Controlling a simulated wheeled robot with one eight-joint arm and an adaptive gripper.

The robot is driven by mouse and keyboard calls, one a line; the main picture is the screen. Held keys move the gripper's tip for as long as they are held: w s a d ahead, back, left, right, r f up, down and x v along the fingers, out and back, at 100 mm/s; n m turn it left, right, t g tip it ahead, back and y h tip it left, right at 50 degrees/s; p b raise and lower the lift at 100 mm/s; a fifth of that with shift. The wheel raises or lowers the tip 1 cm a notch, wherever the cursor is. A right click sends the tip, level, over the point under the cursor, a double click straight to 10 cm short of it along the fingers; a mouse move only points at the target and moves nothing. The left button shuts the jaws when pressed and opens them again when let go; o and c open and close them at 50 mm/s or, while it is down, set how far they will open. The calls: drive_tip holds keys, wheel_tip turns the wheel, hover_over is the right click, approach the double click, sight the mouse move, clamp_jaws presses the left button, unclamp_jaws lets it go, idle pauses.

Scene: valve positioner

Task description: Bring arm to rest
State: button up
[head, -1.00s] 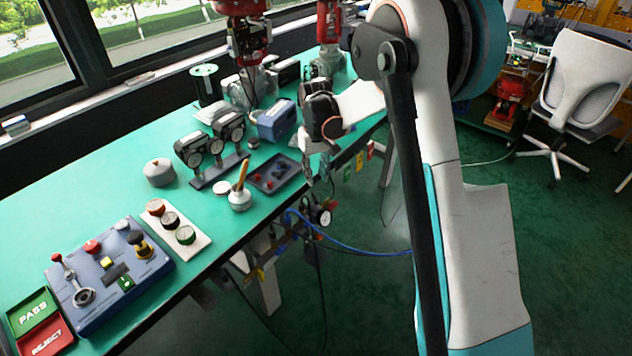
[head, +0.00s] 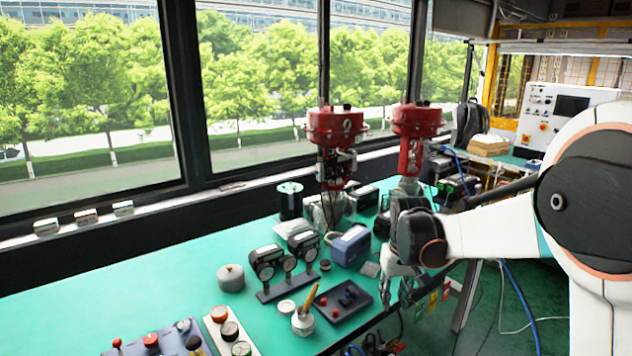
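My arm, white with black joints, enters from the right in the head view and reaches left to the table's front edge. My gripper (head: 398,292) hangs fingers-down near that edge, to the right of a dark tray (head: 327,314). Its two fingers look apart with nothing visible between them. It appears clear of the tray. The fingertips are small in this view, and whether they touch the table's edge cannot be told.
Two red-topped valves (head: 336,125) (head: 416,122) stand at the back of the green table (head: 150,285). A gauge stand (head: 283,287), a blue-grey box (head: 350,246) and a pot with a wooden handle (head: 303,323) stand left of my gripper. Windows line the back.

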drive_tip(key=s+r+t, duration=0.3)
drive_tip(key=s+r, duration=0.7)
drive_tip(key=s, duration=0.4)
drive_tip(key=s+m+t, duration=0.1)
drive_tip(key=s+t, duration=0.1)
drive_tip(key=s, duration=1.2)
drive_tip(key=shift+f+t, duration=0.3)
drive_tip(key=shift+t, duration=0.1)
idle(1.5)
